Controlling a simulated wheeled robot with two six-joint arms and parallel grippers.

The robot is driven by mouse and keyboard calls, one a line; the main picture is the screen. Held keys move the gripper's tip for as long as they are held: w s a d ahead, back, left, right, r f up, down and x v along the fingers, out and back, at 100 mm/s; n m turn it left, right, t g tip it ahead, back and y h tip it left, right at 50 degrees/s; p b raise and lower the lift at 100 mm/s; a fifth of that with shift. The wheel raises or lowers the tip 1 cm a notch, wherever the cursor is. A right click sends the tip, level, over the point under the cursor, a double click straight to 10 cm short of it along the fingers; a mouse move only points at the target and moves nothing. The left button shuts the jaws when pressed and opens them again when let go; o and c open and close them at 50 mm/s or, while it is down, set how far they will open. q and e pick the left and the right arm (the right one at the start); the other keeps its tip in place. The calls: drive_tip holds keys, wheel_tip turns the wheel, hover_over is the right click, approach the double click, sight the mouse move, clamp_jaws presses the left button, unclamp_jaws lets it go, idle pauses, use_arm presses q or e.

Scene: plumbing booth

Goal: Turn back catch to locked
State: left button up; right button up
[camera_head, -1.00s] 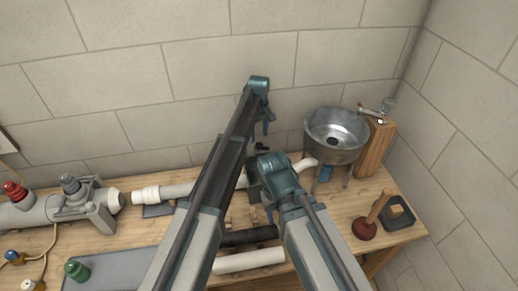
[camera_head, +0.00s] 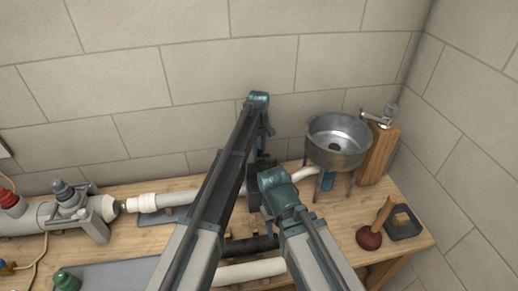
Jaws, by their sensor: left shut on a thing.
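My left gripper (camera_head: 260,158) is at the far side of the bench, beyond the sloping left arm, beside the dark fixture. It is shut on what appears to be the back catch, but the arms hide the contact. The catch's shape and angle cannot be made out. My right arm comes up from the bottom right, ending in a teal wrist (camera_head: 276,182) close to the left arm. The right gripper's fingers are hidden behind it.
A metal basin (camera_head: 337,150) on legs stands right of my grippers, with a wooden block (camera_head: 377,155) behind it. A white pipe (camera_head: 170,199) lies left of my arms, near a grey valve assembly (camera_head: 65,208). A plunger (camera_head: 370,237) and black tray (camera_head: 404,224) are at right.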

use_arm(q)
clamp_jaws()
drive_tip(key=m, duration=0.6)
drive_tip(key=shift+m, duration=0.4)
drive_tip(key=m, duration=0.3)
drive_tip(key=shift+m, duration=2.1)
drive_tip(key=o, duration=1)
unclamp_jaws()
